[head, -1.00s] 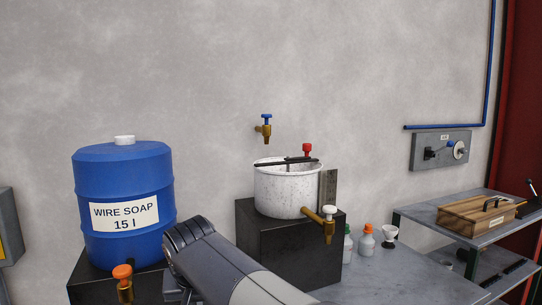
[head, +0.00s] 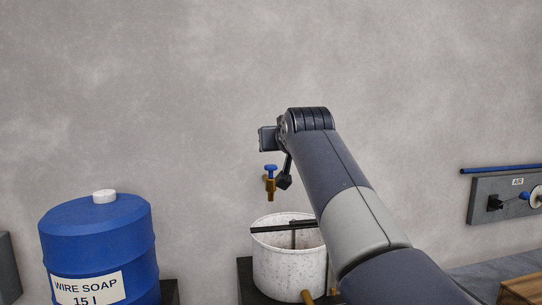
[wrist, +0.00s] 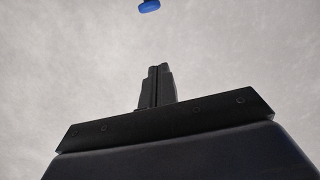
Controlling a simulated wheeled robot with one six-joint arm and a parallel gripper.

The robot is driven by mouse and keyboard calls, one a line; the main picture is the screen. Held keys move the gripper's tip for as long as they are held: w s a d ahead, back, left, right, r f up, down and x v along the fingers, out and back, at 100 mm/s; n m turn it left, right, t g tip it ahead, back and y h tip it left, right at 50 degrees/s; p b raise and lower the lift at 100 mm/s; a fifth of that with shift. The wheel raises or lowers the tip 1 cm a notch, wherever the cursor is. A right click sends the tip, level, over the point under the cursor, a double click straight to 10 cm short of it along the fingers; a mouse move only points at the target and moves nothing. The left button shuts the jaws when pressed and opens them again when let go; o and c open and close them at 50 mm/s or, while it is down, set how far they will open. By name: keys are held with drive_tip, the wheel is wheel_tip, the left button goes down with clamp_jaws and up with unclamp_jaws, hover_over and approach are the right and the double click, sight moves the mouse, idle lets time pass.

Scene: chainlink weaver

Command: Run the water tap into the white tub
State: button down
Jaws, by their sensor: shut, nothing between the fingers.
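The water tap (head: 270,190), brass with a blue handle, sticks out of the wall above the white tub (head: 280,273). No water stream shows under its spout. The speckled tub stands on a dark block, with a dark bar across its rim; my arm hides its right side. My gripper (head: 285,181) is at the tap's right, close to the blue handle; whether it touches I cannot tell. In the wrist view, my gripper (wrist: 158,68) has its fingers together and empty. The blue handle (wrist: 149,6) shows beyond the fingertips at the top edge, apart from them in the picture.
A blue soap drum (head: 98,245) with a white cap stands at the left. A grey air panel (head: 503,200) with a blue pipe is on the wall at the right. A wooden box (head: 520,290) shows at the lower right. The wall above the tap is bare.

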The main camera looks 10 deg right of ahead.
drive_tip(key=shift+s+a, duration=0.1)
drive_tip(key=shift+f, duration=0.1)
drive_tip(key=p, duration=0.4)
hover_over(271, 171)
drive_tip(key=v, duration=0.2)
wheel_tip(271, 171, down, 2)
drive_tip(key=shift+f, duration=2.2)
